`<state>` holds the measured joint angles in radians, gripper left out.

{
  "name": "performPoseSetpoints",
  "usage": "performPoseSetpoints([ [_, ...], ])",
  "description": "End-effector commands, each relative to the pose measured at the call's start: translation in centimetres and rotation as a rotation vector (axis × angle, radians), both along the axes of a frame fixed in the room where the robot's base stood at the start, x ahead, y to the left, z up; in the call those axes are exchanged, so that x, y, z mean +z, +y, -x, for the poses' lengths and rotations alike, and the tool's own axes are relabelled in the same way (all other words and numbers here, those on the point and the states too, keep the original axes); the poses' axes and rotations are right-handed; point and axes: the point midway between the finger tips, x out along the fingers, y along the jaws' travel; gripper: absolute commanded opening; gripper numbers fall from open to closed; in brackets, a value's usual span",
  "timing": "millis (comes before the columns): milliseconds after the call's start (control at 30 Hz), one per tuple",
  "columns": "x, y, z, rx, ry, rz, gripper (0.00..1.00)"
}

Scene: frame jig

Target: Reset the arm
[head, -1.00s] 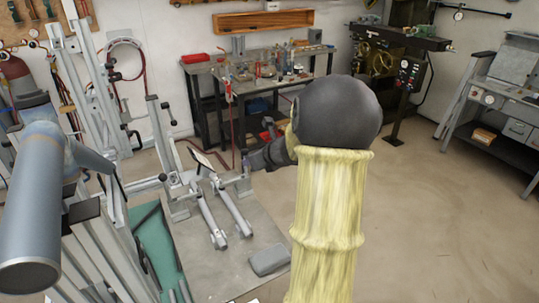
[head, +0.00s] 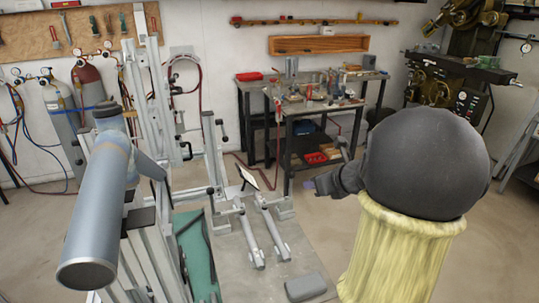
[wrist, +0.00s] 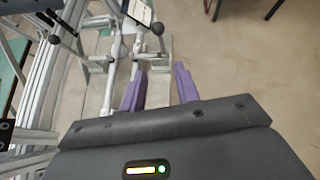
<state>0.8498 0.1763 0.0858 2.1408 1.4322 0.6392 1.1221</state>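My arm shows in the head view as a dark rounded joint above a yellow sleeve. My gripper (head: 312,186) sticks out to the left of that joint, partly hidden behind it. The silver frame jig (head: 262,232) stands to the left of my gripper in the head view. Its rails and a black knob (wrist: 157,28) show ahead and left of the fingers in the wrist view, apart from them.
A large blue-grey tube (head: 97,210) stands at the near left. A workbench (head: 290,95) with tools is at the back, and a dark milling machine (head: 455,75) at the back right. Floor (head: 350,245) beside the jig is clear.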

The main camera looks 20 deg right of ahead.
Motion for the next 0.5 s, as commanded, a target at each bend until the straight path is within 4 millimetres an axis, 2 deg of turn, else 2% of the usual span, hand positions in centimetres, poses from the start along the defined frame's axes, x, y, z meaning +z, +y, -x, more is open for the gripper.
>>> performPoseSetpoints([
  [167,-0.1,0.3,0.0,0.014,0.005,0.009,0.32],
  [267,-0.6,1.9,0.1,0.09,0.037,0.065,0.32],
  [367,-1.8,5.0,0.6,0.259,0.095,0.186,0.32],
  [500,-3.9,10.6,2.3,0.629,0.183,0.444,0.32],
])
